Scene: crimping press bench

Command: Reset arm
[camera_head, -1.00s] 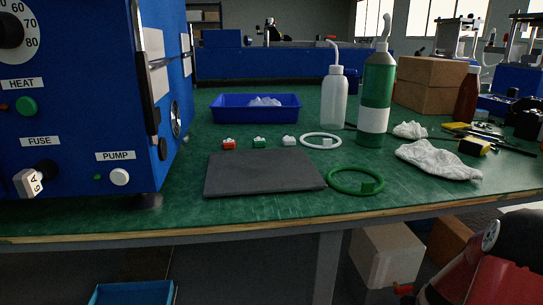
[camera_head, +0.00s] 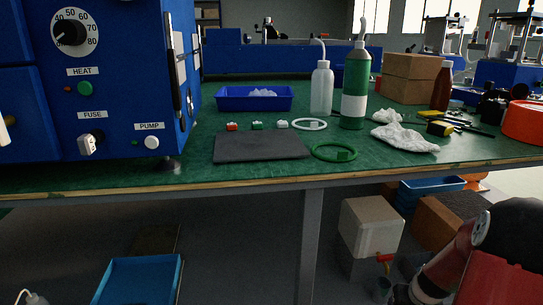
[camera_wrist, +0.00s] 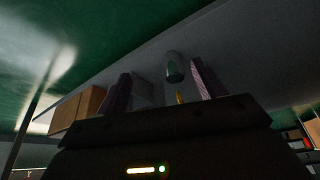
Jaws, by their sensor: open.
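My gripper (camera_wrist: 163,88) shows in the wrist view with its two dark fingers spread apart. Nothing is visibly held between them. A small cylindrical object (camera_wrist: 175,66) appears beyond the fingers; the picture is too dark to tell what it is. The fingers are not visible in the head view, where part of my arm shows at the lower right. The blue press machine (camera_head: 128,75) stands at the left of the green bench (camera_head: 190,178). A pale fuse plug (camera_head: 87,145) sits at its FUSE socket.
A dark mat (camera_head: 262,146), a green ring (camera_head: 334,152), a white ring (camera_head: 309,124), a blue tray (camera_head: 222,101) and bottles (camera_head: 355,90) are on the bench. Below, a white container (camera_head: 370,228) and a blue bin (camera_head: 140,280) stand near the bench leg (camera_head: 308,245).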

